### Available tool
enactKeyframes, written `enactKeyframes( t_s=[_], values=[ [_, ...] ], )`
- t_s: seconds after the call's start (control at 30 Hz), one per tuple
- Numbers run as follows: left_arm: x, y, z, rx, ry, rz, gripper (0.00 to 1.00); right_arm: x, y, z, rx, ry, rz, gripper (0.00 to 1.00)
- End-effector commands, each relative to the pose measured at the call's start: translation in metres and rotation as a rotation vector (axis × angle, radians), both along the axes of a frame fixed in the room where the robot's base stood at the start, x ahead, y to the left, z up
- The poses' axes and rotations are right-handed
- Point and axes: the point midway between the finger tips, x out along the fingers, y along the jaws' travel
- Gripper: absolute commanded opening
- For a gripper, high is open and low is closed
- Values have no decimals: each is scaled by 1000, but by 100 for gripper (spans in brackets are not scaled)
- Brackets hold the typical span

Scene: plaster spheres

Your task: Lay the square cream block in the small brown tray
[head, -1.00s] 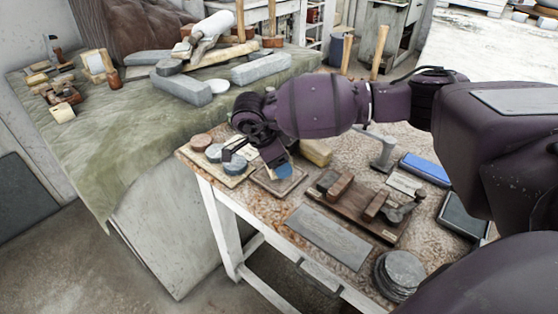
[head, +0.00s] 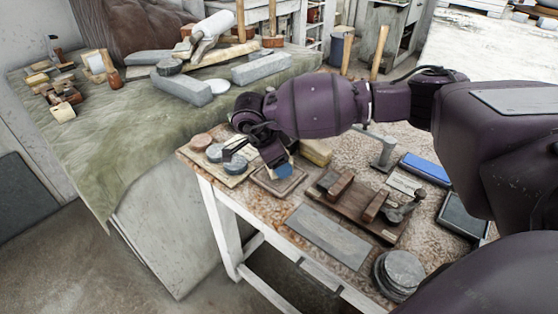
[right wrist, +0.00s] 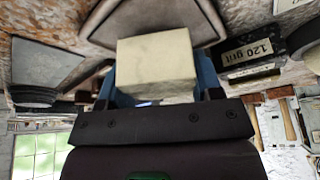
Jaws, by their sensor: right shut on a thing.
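My right gripper (head: 262,161) is over the near left part of the speckled table, close above the small brown tray (head: 262,183). In the right wrist view its blue fingers are shut on the square cream block (right wrist: 156,62), one on each side. The block is mostly hidden by the gripper in the head view. In the right wrist view the tray (right wrist: 102,14) lies beyond the block, which covers part of it. I cannot tell whether the block touches the tray. My left gripper is not in view.
Left of the tray, a board holds several round discs (head: 236,165). A tan block (head: 317,152) lies behind the tray. To the right are a brown wooden rack (head: 345,205), a grey slab (head: 327,236) and a stack of grey discs (head: 402,268). A block marked "120 grit" (right wrist: 247,52) shows in the wrist view.

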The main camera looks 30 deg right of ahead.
Motion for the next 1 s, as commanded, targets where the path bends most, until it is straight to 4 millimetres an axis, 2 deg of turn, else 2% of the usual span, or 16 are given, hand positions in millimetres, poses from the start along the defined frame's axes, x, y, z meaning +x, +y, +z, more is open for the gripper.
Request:
enactKeyframes(
  t_s=[1.0],
  values=[
    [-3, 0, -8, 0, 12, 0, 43, 0, 0, -16, 0, 0, 0, 27]
  ],
)
